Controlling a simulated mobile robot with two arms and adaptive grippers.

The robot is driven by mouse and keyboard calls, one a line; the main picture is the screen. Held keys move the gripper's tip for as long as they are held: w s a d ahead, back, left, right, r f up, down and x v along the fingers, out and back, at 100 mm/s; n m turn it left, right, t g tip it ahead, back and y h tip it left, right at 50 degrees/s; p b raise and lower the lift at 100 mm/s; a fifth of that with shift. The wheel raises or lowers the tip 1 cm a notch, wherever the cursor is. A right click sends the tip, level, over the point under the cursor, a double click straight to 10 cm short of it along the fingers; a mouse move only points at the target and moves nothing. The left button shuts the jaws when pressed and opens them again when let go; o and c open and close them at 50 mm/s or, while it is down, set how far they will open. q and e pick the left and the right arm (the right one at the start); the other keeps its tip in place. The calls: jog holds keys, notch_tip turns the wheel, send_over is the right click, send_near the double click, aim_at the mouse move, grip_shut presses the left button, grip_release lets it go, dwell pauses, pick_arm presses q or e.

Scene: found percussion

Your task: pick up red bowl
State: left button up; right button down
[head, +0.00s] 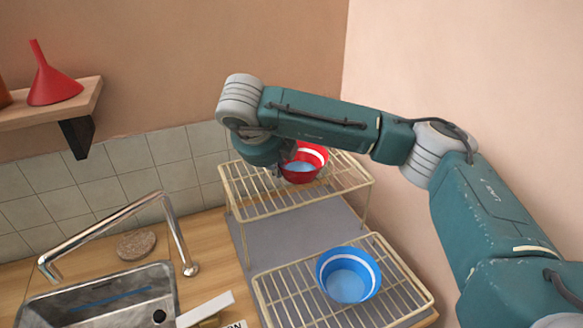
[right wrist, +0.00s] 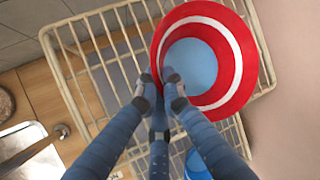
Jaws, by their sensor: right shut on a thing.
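The red bowl (head: 305,163) has a white band and a light blue inside. In the head view it is at the upper wire rack, partly hidden behind my right wrist. In the right wrist view the red bowl (right wrist: 243,62) fills the upper right, tilted toward the camera. My right gripper (right wrist: 164,88) is shut on the bowl's near left rim. In the head view the right gripper (head: 283,168) is mostly hidden below the wrist. I cannot tell whether the bowl touches the rack. My left gripper is not in view.
The upper wire rack (head: 247,208) stands over a grey mat (head: 228,240). A blue bowl (head: 348,275) sits on the lower rack (head: 285,300). A sink (head: 95,305) with a faucet (head: 165,205) is left. A red funnel (head: 52,82) stands on a shelf (head: 62,112).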

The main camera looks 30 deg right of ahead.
jog(key=shift+r, duration=0.25)
